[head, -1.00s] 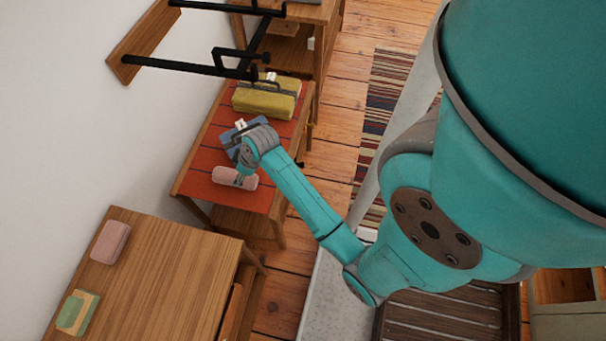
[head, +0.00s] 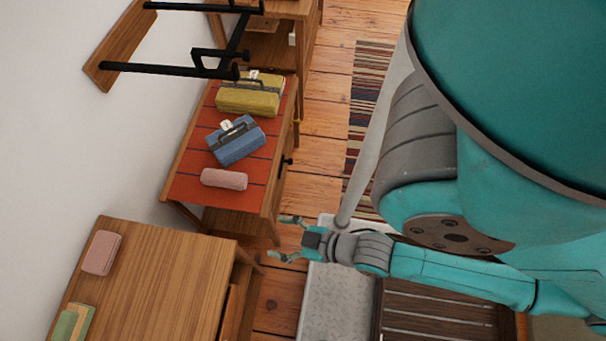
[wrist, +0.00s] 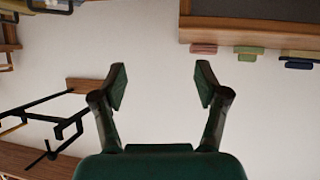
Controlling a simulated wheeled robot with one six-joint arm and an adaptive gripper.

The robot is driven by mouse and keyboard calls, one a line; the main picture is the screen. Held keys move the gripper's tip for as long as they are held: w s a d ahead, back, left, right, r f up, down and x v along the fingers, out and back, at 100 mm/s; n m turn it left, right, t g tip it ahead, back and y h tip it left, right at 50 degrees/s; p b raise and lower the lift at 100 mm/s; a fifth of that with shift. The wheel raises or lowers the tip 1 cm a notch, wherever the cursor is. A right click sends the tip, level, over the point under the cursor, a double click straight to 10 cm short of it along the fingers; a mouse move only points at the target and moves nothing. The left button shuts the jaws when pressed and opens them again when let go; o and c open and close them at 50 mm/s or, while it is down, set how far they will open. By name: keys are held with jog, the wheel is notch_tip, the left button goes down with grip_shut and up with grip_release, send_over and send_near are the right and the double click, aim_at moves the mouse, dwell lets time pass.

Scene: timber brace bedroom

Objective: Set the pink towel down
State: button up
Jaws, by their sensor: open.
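The pink towel (head: 224,179), a small rolled bundle, lies on the red striped cover of the low table (head: 190,188), at its near end. My gripper (head: 281,238) is open and empty, below and to the right of the towel in the head view, well apart from it. The wrist view shows both fingers (wrist: 160,85) spread with nothing between them. I cannot make out the rolled towel in the wrist view.
A blue bag (head: 236,143) and a yellow bag (head: 249,97) stand beyond the towel. A wooden table (head: 160,285) at lower left holds a pink bundle (head: 101,252) and a green one (head: 66,327). A black-barred rack (head: 170,70) juts from the wall.

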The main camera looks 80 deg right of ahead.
jog(key=s+a+r+t+y, duration=0.1)
jog(key=s+r, duration=0.4)
jog(key=r, duration=0.5)
jog(key=shift+s+a+t+y, duration=0.2)
jog(key=shift+a+t+y, duration=0.1)
jog(key=shift+a+t, duration=0.3)
jog(key=shift+d, duration=0.15)
